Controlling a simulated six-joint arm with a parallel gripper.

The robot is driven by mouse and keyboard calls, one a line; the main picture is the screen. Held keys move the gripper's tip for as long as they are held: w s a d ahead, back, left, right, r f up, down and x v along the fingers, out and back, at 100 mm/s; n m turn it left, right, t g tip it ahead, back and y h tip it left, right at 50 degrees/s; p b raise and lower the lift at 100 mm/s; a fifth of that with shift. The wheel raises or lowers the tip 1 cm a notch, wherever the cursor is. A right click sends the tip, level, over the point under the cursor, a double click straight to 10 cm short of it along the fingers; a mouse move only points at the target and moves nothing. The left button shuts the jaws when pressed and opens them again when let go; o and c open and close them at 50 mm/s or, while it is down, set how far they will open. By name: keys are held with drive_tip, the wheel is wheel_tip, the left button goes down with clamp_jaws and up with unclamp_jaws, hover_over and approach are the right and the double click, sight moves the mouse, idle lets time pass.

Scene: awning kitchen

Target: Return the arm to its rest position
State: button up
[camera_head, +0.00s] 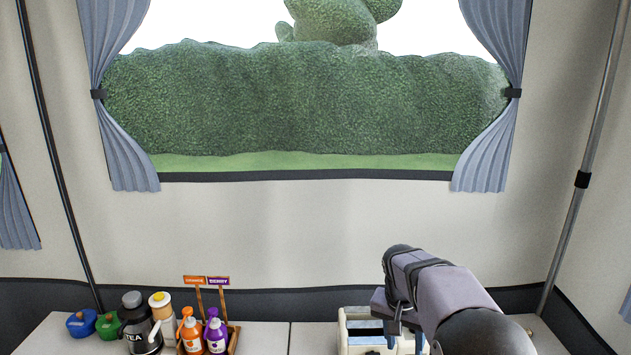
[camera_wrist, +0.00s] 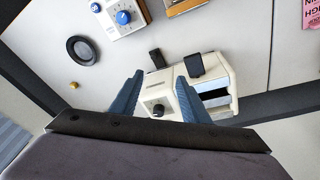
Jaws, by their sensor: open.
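My arm reaches over the right part of the counter in the head view, with my gripper (camera_head: 391,325) pointing down above a cream appliance (camera_head: 352,345) that looks like a toaster. In the wrist view my gripper's two blue fingers (camera_wrist: 159,80) are spread apart, with nothing held between them. The cream appliance also shows in the wrist view (camera_wrist: 217,68), with a dark knob, black levers and a dark slot. Its front lies between and beyond the fingers; I cannot tell whether they touch it.
Orange and purple bottles (camera_head: 190,335) stand in a wooden caddy at the left, beside a black tea jug (camera_head: 138,325), a yellow-lidded jar (camera_head: 161,308) and blue and green containers (camera_head: 82,322). A blue-dial device (camera_wrist: 123,18) and black ring (camera_wrist: 82,50) lie near the appliance.

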drive_tip(key=s+a+f+n, duration=0.1)
drive_tip(key=s+f+n, duration=0.1)
drive_tip(key=s, duration=0.7)
drive_tip(key=s+a+f+n+g+y, duration=0.1)
drive_tip(key=s+a+f+n, duration=0.1)
drive_tip(key=s, duration=0.7)
drive_tip(key=s+a+f+n+y, duration=0.1)
drive_tip(key=s+a+f+n, duration=0.1)
drive_tip(key=s, duration=0.7)
drive_tip(key=shift+s+a+f+g, duration=0.15)
drive_tip(key=shift+s+a+g, duration=0.05)
drive_tip(key=shift+a+g, duration=0.1)
drive_tip(key=shift+c, duration=0.7)
